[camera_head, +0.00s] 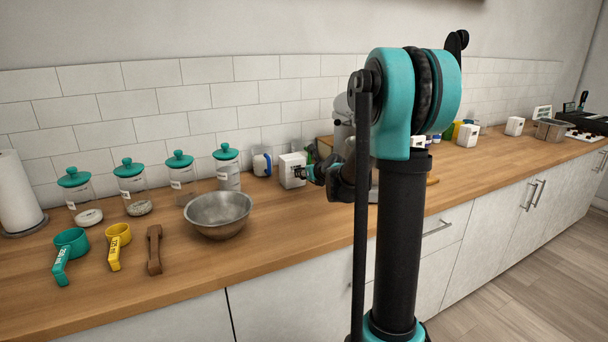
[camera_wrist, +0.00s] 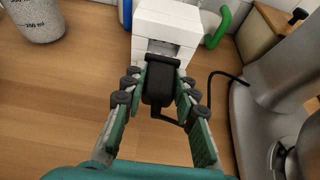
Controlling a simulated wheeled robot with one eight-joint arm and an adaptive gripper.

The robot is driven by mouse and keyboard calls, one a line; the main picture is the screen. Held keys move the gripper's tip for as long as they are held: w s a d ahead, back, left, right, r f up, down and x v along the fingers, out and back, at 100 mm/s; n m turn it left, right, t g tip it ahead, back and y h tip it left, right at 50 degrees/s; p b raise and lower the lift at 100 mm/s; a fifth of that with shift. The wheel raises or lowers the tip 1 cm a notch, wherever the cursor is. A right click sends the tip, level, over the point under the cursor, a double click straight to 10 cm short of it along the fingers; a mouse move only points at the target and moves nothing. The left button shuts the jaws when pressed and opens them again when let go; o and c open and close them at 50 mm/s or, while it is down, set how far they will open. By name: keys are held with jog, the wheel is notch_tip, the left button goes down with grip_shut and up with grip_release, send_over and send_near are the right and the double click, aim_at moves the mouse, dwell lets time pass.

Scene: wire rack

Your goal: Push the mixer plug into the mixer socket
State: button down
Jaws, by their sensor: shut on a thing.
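The mixer plug (camera_wrist: 159,84) is a black block with a black cord leaving its near end. My gripper (camera_wrist: 159,92) is shut on it, one finger on each side. The plug points at the front of a white socket box (camera_wrist: 168,28), which stands on the counter against the back wall. The plug's far end is at the box's front face; I cannot tell how deep it sits. In the head view my gripper (camera_head: 308,172) is at the right side of the white box (camera_head: 291,170). The grey mixer (camera_wrist: 285,85) stands to the right in the wrist view.
A steel bowl (camera_head: 218,214) and several glass jars with teal lids stand left of the box. A blue-and-white container (camera_head: 262,164) is just left of it. A green curved thing (camera_wrist: 217,27) is close on the box's right. The wooden counter (camera_wrist: 60,100) is clear left of my gripper.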

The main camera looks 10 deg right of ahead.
aim_at(301, 169)
jog(key=shift+w+a+r, duration=0.1)
jog(key=shift+w+a, duration=0.15)
jog(key=shift+w, duration=0.5)
jog(key=shift+w+a, duration=0.2)
jog(key=shift+w, duration=0.55)
dwell(2.4)
jog(key=c, duration=1.1)
grip_release()
jog(key=shift+v, duration=3)
jog(key=shift+s, duration=0.15)
